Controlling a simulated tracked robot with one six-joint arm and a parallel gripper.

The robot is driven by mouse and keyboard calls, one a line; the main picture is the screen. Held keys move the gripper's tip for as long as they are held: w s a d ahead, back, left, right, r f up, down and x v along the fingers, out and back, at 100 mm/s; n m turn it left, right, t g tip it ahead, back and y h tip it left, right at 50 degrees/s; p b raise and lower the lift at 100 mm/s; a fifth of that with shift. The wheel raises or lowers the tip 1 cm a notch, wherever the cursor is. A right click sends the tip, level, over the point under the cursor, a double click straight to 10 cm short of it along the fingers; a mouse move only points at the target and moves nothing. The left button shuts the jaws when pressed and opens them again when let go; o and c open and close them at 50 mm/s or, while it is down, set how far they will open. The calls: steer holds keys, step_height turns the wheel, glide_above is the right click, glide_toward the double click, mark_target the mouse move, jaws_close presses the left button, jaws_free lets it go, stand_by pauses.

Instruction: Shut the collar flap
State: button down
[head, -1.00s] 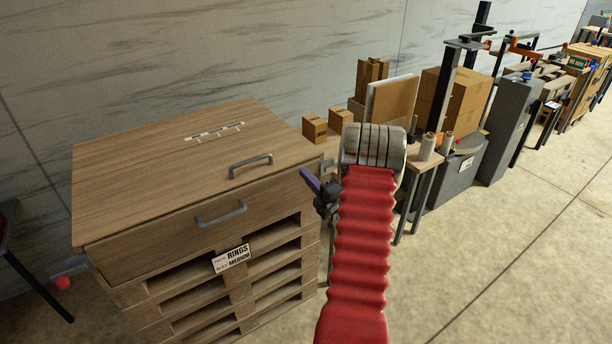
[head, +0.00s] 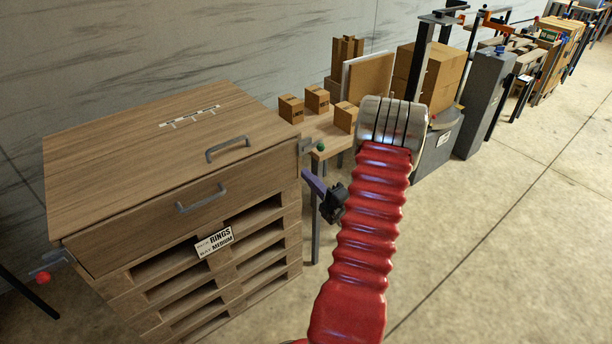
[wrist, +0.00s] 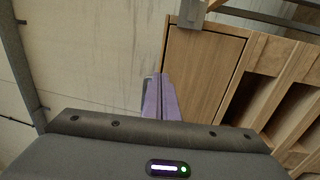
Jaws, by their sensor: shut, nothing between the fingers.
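A wooden crate (head: 130,120) stands at the left in the head view, with a lid on top. Its front flap (head: 135,235) carries a grey handle (head: 201,198). The flap looks upright, near flush with the front; I cannot tell whether it is fully shut. A wooden panel with a dark gap along its edge (wrist: 205,70) shows in the wrist view. My gripper (head: 312,184) is just off the crate's front right corner, apart from the handle. Its purple fingers (wrist: 160,98) are together and empty. The arm hides part of what lies behind it.
A grey latch with a red ball (head: 43,277) is at the crate's left; one with a green ball (head: 320,147) is at the right. A bench with small cardboard boxes (head: 317,99) stands behind my arm. Floor (head: 500,240) at the right is clear.

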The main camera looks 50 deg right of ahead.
steer(key=w+a+r+n+y, duration=0.5)
steer(key=w+a+n+y, duration=0.15)
steer(key=a, duration=0.25)
steer(key=a+r+n+g+y, duration=0.25)
steer(key=a+n, duration=0.35)
steer(key=a, duration=0.3)
steer(key=w+a+r+n+g+y, duration=0.1)
steer(key=a+r+n+g+y, duration=0.2)
steer(key=a+n, duration=0.4)
steer(key=a+r+n+g+y, duration=0.1)
steer(key=a+n+g+y, duration=0.3)
steer(key=a, duration=0.6)
steer(key=s+a+r+n+g+h, duration=0.15)
steer(key=s+a+n+g, duration=0.45)
steer(key=s+a+n, duration=0.65)
steer(key=s+r+n+t+h, duration=0.1)
steer(key=n+h, duration=0.3)
steer(key=n, duration=0.6)
steer(key=s+r+n+t+h, duration=0.1)
steer(key=s+r+n+h, duration=0.2)
steer(key=n, duration=0.8)
steer(key=shift+s+d+r+h, duration=0.3)
steer(key=shift+d+r+h, duration=0.25)
steer(key=shift+h, duration=0.5)
